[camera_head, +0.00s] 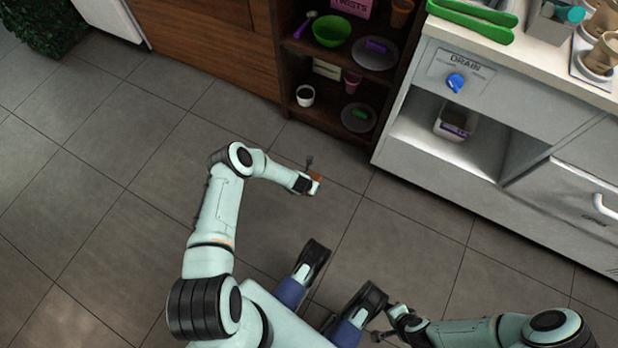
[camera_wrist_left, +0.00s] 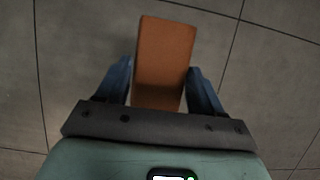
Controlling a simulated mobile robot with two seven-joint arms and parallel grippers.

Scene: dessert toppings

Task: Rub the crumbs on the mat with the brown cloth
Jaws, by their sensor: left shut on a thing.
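The brown cloth (camera_wrist_left: 164,62) looks like an orange-brown rectangular block in the left wrist view. It sits between the two blue fingers of my left gripper (camera_wrist_left: 160,80), which is shut on it. In the head view the brown cloth (camera_head: 317,177) is a small patch at the tip of my left gripper (camera_head: 312,180), held out over the grey floor. My right gripper (camera_head: 381,332) is low in the head view, near my base; its fingers are too small to read. I see no mat and no crumbs in either view.
A dark shelf (camera_head: 283,62) holds a green bowl (camera_head: 331,30), plates and cups. The tiled floor (camera_head: 110,160) is clear.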

